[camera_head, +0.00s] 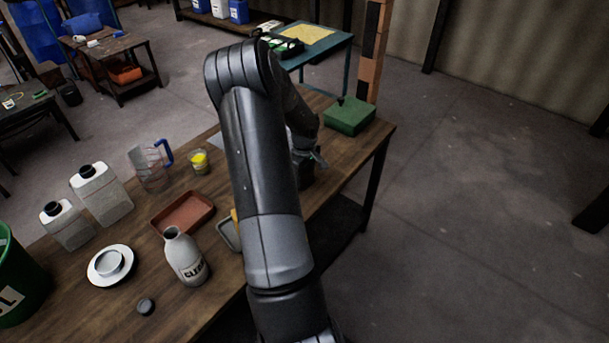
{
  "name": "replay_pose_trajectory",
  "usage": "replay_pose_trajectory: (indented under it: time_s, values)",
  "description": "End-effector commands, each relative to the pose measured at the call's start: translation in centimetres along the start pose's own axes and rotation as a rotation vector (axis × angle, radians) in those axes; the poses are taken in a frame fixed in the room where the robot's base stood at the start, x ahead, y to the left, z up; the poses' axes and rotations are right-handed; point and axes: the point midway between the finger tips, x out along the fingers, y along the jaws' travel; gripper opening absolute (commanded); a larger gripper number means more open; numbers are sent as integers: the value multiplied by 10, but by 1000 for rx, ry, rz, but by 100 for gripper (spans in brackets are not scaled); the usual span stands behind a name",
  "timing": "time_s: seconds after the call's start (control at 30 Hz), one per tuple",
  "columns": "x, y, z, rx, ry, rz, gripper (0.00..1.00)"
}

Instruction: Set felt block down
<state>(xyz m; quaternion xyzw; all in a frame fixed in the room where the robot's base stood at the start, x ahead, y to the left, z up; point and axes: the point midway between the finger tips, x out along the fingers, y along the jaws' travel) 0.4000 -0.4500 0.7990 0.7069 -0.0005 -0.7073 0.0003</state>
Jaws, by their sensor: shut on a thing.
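My gripper (316,160) is over the right part of the wooden table, short of the green box. It is partly hidden behind my own arm. It is shut on a dark block (306,177), which I take to be the felt block; only a small part of it shows below the fingers. I cannot tell whether the block touches the tabletop (338,164).
A green box (348,116) stands at the table's far right corner. Left of my arm are a reddish tray (183,213), a grey bottle (184,257), a jug (151,166), a yellow-filled cup (199,161) and white canisters (102,194). Bare wood lies right of my gripper.

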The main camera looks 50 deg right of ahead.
Motion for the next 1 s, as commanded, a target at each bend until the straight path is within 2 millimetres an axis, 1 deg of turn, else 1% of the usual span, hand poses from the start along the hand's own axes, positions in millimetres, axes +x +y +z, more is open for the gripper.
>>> replay_pose_trajectory:
  time_s: [0.27, 0.3, 0.53, 0.57, 0.83, 0.93, 1.0]
  values:
    - [2, 0, 0, 0, 1, 0, 32]
    - [2, 0, 0, 0, 1, 1, 57]
    - [2, 0, 0, 0, 1, 1, 76]
    - [2, 0, 0, 0, 1, 1, 78]
    - [-1, 0, 0, -1, 1, 1, 78]
    - [-10, 1, -1, -1, 3, 2, 78]
    - [-21, 1, -1, -1, 4, 3, 78]
